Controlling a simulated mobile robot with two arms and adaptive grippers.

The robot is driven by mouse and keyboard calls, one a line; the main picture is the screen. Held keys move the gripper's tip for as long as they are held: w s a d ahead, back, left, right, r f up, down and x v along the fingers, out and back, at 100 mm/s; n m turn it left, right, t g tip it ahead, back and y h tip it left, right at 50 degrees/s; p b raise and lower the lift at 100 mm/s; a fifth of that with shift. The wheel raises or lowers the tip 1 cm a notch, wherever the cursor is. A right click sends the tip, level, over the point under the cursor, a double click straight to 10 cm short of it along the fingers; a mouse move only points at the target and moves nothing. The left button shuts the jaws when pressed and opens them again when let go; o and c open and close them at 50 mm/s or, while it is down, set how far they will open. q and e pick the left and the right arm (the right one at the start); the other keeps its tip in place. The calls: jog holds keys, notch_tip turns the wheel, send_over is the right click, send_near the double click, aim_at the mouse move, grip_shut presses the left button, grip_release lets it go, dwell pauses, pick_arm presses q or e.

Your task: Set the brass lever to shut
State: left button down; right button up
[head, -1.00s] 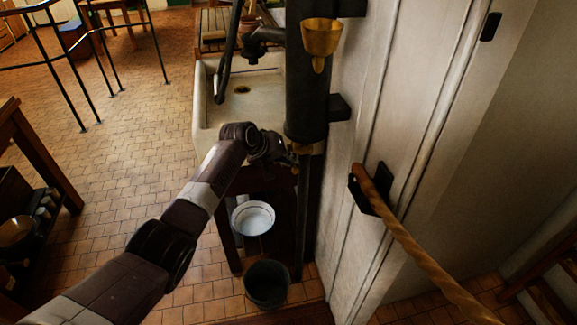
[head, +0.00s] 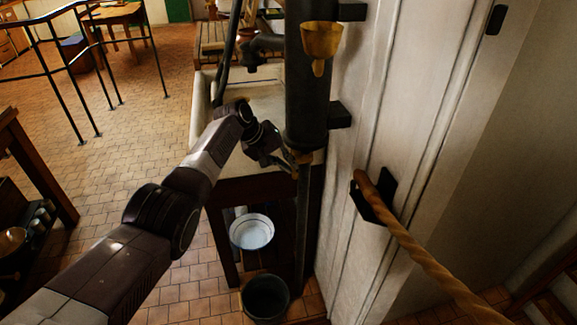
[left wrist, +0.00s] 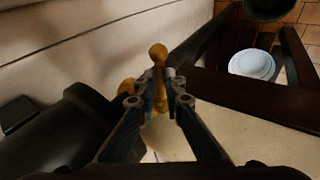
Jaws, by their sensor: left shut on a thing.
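The brass lever (left wrist: 158,58) sticks out from the lower end of a dark upright cylinder (head: 307,90). It has a round knob at its end in the left wrist view. In the head view only a small bit of the lever (head: 303,158) shows beside my gripper. My left gripper (head: 290,165) reaches it from the left. In the left wrist view the fingers of my left gripper (left wrist: 159,88) are closed on the lever, one on each side, with the knob beyond the tips. My right gripper is not in view.
A brass cup (head: 321,40) is fixed high on the cylinder. A pale sink (head: 202,100) stands behind my left arm. A white bowl (head: 251,231) and dark bucket (head: 265,298) are below.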

pick_arm(q)
jog(key=shift+f, duration=0.1)
jog(key=c, duration=2)
grip_release()
jog(key=shift+d, duration=0.1)
jog(key=shift+v, duration=3.75)
jog(key=shift+c, duration=0.5)
